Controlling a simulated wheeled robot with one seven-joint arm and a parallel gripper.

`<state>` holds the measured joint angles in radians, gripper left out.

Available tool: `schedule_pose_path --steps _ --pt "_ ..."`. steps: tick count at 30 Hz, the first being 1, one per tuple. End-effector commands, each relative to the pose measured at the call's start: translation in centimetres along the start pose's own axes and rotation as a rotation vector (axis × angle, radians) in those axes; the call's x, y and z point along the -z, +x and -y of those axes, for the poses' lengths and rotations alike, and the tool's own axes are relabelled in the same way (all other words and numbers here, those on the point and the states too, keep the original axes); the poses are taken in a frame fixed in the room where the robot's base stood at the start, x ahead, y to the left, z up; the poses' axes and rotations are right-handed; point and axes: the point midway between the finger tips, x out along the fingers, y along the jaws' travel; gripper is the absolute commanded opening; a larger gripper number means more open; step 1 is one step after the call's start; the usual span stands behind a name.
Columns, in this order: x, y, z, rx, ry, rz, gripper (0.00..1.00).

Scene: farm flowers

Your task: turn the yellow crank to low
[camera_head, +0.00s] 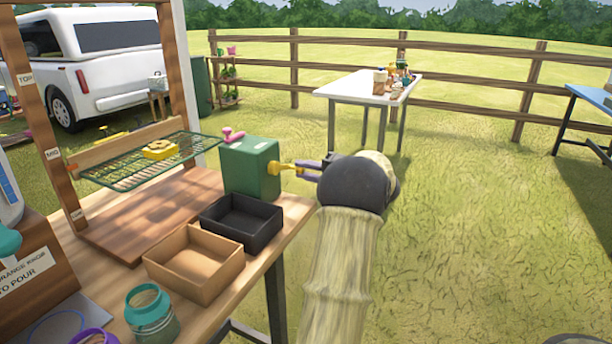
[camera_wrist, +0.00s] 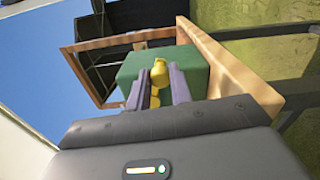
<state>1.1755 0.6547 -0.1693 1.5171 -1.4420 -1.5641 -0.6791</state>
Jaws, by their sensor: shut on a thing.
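The yellow crank (camera_head: 285,168) sticks out from the right side of a green box (camera_head: 250,170) on the wooden bench. My gripper (camera_head: 312,170) reaches in from the right and is shut on the outer part of the crank. In the wrist view, the crank (camera_wrist: 157,80) shows between the two purple-grey fingers of my gripper (camera_wrist: 158,88), with the green box (camera_wrist: 140,65) behind it. A pink knob-like piece (camera_head: 233,134) sits on top of the box. I see no readable low mark near the crank.
A black tray (camera_head: 240,222) and a tan wooden tray (camera_head: 194,264) stand in front of the green box. A green wire rack (camera_head: 120,170) with a yellow object (camera_head: 161,149) is at left. A teal-rimmed jar (camera_head: 150,310) stands at the front. Open grass lies right of the bench.

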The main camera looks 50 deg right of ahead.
Motion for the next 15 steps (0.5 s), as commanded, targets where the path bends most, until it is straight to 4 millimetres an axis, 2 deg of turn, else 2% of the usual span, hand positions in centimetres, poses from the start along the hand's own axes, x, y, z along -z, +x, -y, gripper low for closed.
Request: schedule_pose_path --steps 8,9,10,15 --pt "0.01 0.04 -0.05 0.0 0.0 0.0 0.0" --pt "0.01 0.05 -0.05 -0.001 0.0 0.0 0.25" --pt "0.01 0.06 -0.05 -0.001 0.0 0.0 0.3" --pt "0.06 0.12 -0.02 0.0 0.001 -0.002 0.3"
